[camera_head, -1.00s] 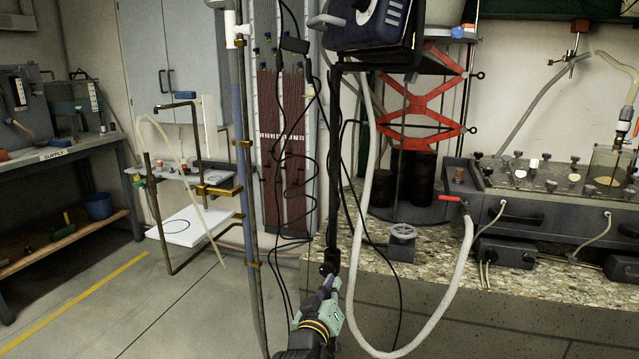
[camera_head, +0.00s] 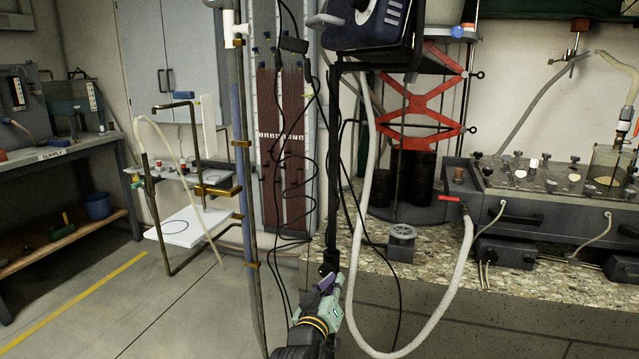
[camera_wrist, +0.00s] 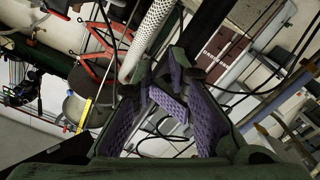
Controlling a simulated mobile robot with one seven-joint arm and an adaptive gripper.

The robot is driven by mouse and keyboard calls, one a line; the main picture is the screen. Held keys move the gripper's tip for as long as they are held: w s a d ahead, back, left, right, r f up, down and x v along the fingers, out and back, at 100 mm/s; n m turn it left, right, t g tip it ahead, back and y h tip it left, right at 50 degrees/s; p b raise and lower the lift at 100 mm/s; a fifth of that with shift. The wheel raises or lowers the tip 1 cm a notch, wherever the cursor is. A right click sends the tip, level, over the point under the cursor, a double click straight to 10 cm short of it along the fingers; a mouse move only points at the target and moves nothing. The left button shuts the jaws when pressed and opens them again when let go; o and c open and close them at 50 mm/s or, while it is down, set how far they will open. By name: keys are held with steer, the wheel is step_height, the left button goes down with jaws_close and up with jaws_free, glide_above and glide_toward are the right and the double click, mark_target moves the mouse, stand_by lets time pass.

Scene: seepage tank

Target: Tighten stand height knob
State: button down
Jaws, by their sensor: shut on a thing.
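The black stand post (camera_head: 333,160) rises from the bench front and carries a blue device (camera_head: 368,22) at its top. The height knob is a small dark part low on the post, at the fingertips; it is mostly hidden by my fingers. My gripper (camera_head: 329,282), green with purple pads, reaches up from below and is shut on the knob. The post (camera_wrist: 207,28) runs off at the top there, and I cannot make out the knob between the pads.
A pale hose (camera_head: 367,210) loops down close right of the post and gripper. Thin black cables hang on both sides. A vertical pipe (camera_head: 249,200) stands to the left. The stone bench top (camera_head: 430,265) lies to the right; the floor at left is open.

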steer(key=shift+a+r, duration=0.2)
steer(key=shift+a, duration=0.05)
stand_by(0.3)
steer(key=shift+a+f, duration=0.2)
steer(key=shift+f, duration=0.05)
stand_by(0.4)
steer(key=shift+w+a+f+b, duration=0.1)
steer(key=shift+w+a+b, duration=0.05)
steer(key=shift+a, duration=0.3)
steer(key=shift+w+a+f+b, duration=0.1)
steer(key=shift+w+a+b, duration=0.05)
steer(key=shift+a, duration=0.25)
steer(key=shift+r, duration=0.2)
steer(key=f+v, duration=0.1)
steer(key=v, duration=0.5)
steer(key=shift+d+b, duration=0.3)
